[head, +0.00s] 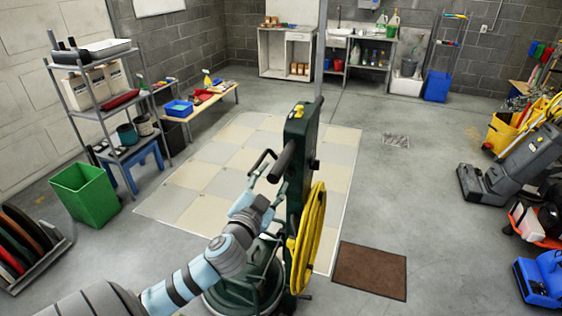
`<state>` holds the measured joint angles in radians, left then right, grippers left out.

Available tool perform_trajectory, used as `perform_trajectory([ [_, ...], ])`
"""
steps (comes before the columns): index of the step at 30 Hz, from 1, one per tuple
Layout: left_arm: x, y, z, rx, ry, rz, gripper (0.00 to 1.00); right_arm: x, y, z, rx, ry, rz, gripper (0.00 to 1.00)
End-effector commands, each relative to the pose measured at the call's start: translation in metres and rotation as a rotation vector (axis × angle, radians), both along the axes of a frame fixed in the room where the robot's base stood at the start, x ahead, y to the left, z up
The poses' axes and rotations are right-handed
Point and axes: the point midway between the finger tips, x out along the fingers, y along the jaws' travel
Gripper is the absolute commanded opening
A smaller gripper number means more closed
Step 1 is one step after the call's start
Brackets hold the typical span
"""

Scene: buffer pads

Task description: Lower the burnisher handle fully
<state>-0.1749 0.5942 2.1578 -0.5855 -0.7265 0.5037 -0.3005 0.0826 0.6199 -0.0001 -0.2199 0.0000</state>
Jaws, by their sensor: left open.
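The burnisher (298,160) is a dark green upright machine with a yellow cable coil (308,228) on its side and a round base low in the picture. Its handle (281,162) has a dark bar and grip near the upper part of the body. My left arm comes in from the lower left, and my left gripper (250,199) is open just below and left of the handle. I cannot tell whether it touches the handle. The arm hides part of the burnisher's base. My right gripper is not in view.
The burnisher stands at the edge of a tiled floor patch (180,205). A brown mat (370,270) lies to its right. A green bin (85,194) and a metal shelf (81,108) stand at left. Grey floor cleaning machines are at right. The floor between is mostly clear.

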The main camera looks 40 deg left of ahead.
Motion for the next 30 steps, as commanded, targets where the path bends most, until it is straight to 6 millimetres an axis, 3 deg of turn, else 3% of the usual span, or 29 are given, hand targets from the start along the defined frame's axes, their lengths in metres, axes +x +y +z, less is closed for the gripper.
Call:
perform_trajectory([
  [3,0.029,0.011,0.002,-0.003,0.0,0.003,0.48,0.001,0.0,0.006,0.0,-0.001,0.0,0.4],
  [9,0.063,0.022,0.001,-0.002,0.0,0.001,0.48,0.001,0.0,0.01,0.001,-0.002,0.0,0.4],
  [20,0.073,0.025,-0.001,-0.002,0.002,-0.002,0.48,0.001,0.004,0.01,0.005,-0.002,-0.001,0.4],
  [29,0.073,0.025,-0.001,-0.001,0.002,-0.001,0.01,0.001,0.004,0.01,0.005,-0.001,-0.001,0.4],
  [30,0.073,0.025,-0.001,-0.001,0.002,-0.001,0.0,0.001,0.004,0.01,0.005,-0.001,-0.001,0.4],
])
